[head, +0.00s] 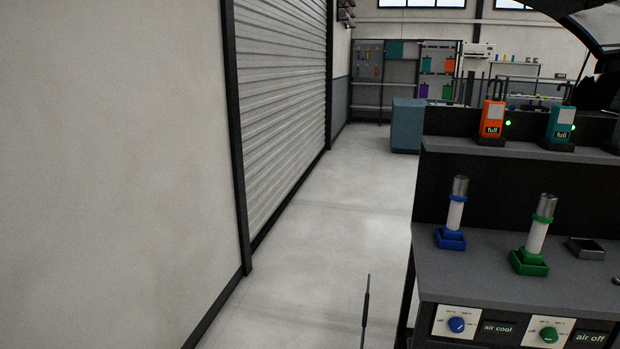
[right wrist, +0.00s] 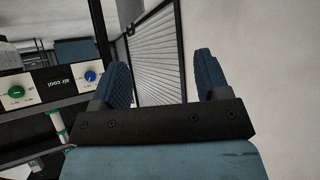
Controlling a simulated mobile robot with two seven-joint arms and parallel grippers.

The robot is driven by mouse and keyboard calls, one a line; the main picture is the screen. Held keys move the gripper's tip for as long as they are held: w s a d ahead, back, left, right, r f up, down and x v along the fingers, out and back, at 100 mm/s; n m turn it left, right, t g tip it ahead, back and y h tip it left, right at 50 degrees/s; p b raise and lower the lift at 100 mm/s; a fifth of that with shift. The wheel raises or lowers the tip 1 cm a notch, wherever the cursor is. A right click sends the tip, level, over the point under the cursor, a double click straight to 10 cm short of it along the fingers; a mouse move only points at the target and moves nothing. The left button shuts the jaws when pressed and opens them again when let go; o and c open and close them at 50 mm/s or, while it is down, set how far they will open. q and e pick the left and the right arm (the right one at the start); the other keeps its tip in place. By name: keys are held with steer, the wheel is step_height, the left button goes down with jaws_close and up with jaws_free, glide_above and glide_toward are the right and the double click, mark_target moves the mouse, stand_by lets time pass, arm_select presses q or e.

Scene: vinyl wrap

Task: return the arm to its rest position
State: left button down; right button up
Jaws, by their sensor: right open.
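My right gripper (right wrist: 164,78) shows in the right wrist view. Its two blue fingers stand wide apart with nothing between them. Behind the fingers are the grey roller shutter and pale floor or wall. The workbench front panel (right wrist: 50,88) is at the left of that view, apart from the fingers. Neither gripper can be made out in the head view, and my left gripper is not seen.
In the head view the workbench (head: 440,270) stands at right, holding a blue-based heat tool (head: 456,210) and a green-based one (head: 537,232). Orange (head: 492,118) and teal (head: 560,122) devices sit on its shelf. The roller shutter (head: 285,100) is left. The floor (head: 340,220) between is largely clear.

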arm_select(q)
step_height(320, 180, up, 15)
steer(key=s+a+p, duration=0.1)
steer(key=p, duration=1.8)
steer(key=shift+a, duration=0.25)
arm_select(e)
step_height(320, 180, up, 16)
steer(key=a+m, duration=0.1)
steer(key=shift+s+a+t, duration=0.2)
steer(key=shift+a+t, duration=0.1)
